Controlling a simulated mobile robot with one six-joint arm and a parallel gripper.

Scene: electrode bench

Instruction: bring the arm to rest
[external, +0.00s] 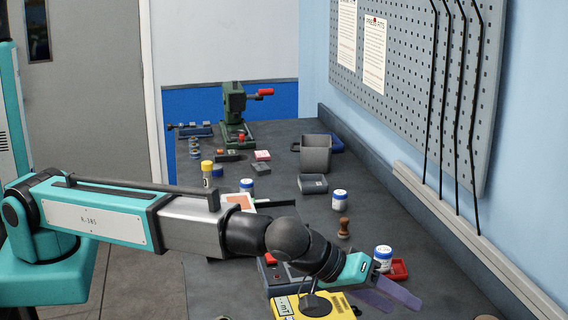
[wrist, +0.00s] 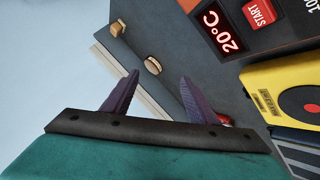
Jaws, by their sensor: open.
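My gripper (external: 402,303) is at the front right of the bench in the external view, at the end of my outstretched teal arm. Its two purple fingers are spread apart with nothing between them. In the wrist view the fingers (wrist: 160,78) also stand apart and empty, with the dark bench top and its edge beyond them. My forearm hides part of the bench's near left side.
A device with a 20°C display (wrist: 222,30) and a START button sits close by the yellow device. A pegboard wall (external: 410,90) borders the right.

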